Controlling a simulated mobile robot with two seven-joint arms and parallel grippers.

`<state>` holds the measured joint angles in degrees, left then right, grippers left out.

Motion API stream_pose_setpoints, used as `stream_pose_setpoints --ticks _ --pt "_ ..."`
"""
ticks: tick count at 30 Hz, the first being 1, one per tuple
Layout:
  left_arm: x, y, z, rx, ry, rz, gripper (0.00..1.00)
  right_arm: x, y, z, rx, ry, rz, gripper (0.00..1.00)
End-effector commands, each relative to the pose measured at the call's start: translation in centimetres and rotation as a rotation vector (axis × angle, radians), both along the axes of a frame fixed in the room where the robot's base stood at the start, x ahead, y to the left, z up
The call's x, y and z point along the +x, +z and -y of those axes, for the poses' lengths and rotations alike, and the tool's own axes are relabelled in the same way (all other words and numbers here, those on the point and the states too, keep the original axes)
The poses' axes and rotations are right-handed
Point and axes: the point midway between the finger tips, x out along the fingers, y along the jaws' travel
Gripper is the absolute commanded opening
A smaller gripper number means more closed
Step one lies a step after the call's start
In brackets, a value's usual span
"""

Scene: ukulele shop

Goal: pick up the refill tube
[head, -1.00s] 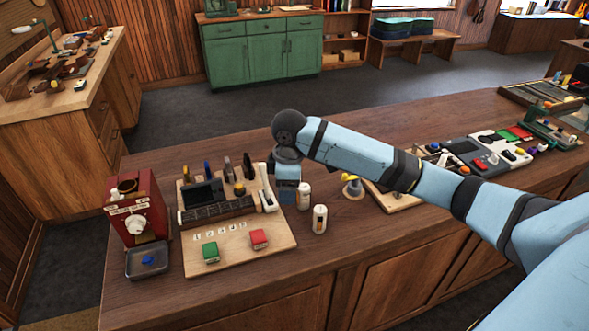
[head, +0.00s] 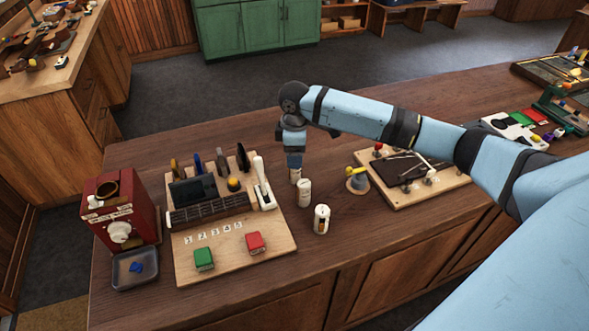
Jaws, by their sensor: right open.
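Small white cylinders stand on the wooden counter, and I cannot tell which is the refill tube. One white tube (head: 296,176) is directly under my right gripper (head: 295,168), its top partly hidden. A second white tube (head: 304,193) stands just in front and to the right. My left gripper is not in view.
A wooden board (head: 205,262) with a screen, tools, and green and red blocks lies left of the tubes. A red machine (head: 120,210) and a grey tray (head: 118,280) are farther left. A yellow-topped stand (head: 358,181) and another board (head: 445,192) are right.

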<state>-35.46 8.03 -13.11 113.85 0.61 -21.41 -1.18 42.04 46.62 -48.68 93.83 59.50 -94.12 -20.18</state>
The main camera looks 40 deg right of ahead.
Motion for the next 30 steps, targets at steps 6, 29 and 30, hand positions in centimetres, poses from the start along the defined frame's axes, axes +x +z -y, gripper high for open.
stream_pose_setpoints --ticks 6,29,30 --pt "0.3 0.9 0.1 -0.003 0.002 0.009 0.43 -0.1 -1.7 -0.2 0.001 0.001 -0.003 0.68" --pt "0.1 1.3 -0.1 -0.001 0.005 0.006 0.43 -0.2 -5.6 -0.2 0.0 0.001 0.001 0.17" --pt "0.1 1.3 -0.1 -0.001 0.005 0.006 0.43 -0.2 -5.6 -0.2 0.0 0.001 0.001 0.14"
